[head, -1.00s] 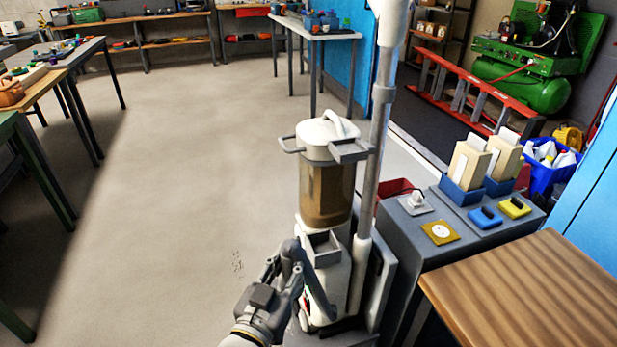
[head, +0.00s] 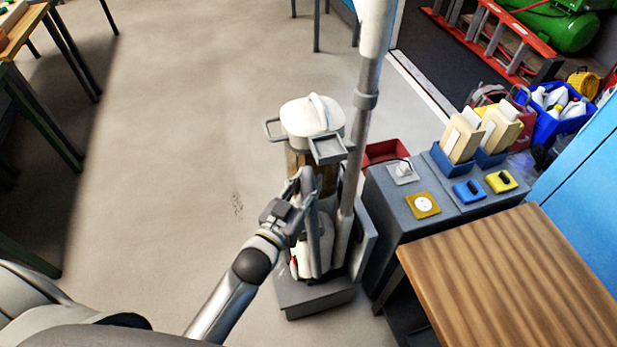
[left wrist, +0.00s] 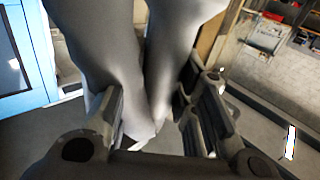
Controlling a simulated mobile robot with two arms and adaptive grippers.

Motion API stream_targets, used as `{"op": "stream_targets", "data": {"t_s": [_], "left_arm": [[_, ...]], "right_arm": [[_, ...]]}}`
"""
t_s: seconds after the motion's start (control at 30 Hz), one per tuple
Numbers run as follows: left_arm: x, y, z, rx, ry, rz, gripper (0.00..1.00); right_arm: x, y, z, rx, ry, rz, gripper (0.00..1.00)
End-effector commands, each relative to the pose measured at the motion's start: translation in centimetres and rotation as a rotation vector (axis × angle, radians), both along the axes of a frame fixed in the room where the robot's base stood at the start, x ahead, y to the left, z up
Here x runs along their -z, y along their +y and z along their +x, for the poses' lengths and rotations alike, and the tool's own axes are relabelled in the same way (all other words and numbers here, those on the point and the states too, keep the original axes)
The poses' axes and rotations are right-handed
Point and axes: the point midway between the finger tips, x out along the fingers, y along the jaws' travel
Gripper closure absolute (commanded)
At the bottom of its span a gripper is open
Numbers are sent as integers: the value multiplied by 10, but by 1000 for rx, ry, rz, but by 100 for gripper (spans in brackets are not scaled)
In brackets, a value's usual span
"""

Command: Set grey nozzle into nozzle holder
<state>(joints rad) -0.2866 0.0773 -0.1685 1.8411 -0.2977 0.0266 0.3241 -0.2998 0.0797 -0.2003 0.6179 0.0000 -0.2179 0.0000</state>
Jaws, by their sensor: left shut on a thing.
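My left gripper (head: 300,196) is in front of the upright white machine with the brown canister, shut on the grey nozzle (head: 313,238). The nozzle hangs downward beside the machine's white lower body. In the left wrist view, a grey two-branched shape, probably the nozzle (left wrist: 150,100), fills the space between the fingers (left wrist: 152,122). A small grey open-topped box (head: 327,148), perhaps the nozzle holder, juts from the canister's top just above the gripper. My arm and gripper hide part of the machine's front. My right gripper is not in view.
A grey cabinet (head: 385,205) with blue and yellow items stands to the right. A wooden table (head: 510,275) is at the lower right. The floor (head: 170,150) to the left is clear.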

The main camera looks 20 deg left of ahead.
Motion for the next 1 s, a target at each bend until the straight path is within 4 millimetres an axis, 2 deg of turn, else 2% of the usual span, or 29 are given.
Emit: {"op": "stream_targets", "data": {"t_s": [0.57, 1.0], "left_arm": [[42, 0, 0, 0, -2, 0, 97], [75, 0, 0, -1, -2, 0, 97]], "right_arm": [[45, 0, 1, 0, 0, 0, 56], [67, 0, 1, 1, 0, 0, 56]]}}
